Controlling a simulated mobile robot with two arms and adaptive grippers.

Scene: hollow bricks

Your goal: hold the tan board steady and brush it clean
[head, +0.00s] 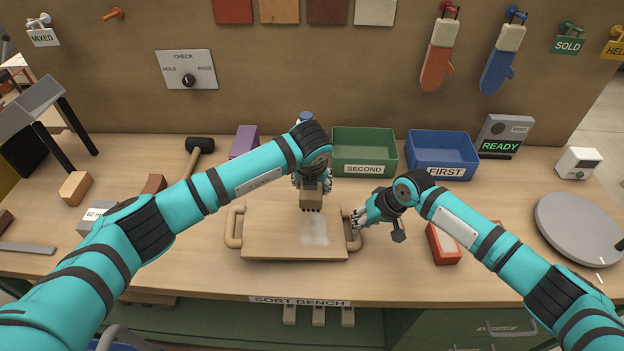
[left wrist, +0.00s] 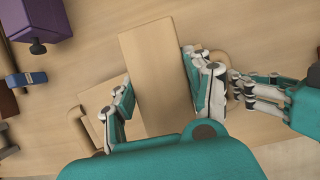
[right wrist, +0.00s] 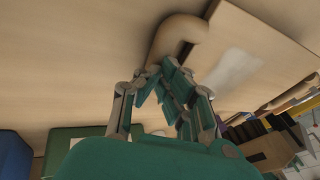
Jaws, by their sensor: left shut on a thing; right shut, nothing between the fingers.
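The tan board (head: 270,242) lies flat on the bench, with a looped handle at each end. A pale patch (head: 315,231) marks its right half and also shows in the right wrist view (right wrist: 230,74). Whether the bristles touch is unclear. The block fills the left wrist view's middle (left wrist: 150,45). My right gripper (head: 360,215) is shut and empty beside the board's right handle (head: 352,238); its fingertips (right wrist: 158,78) are close to that handle (right wrist: 180,33).
A green bin (head: 363,168) marked SECOND and a blue bin (head: 440,171) marked FIRST stand behind. An orange-red brick (head: 443,250) lies right of the board, beneath my right arm. A purple block (head: 244,141) and a mallet (head: 199,146) are at back left.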

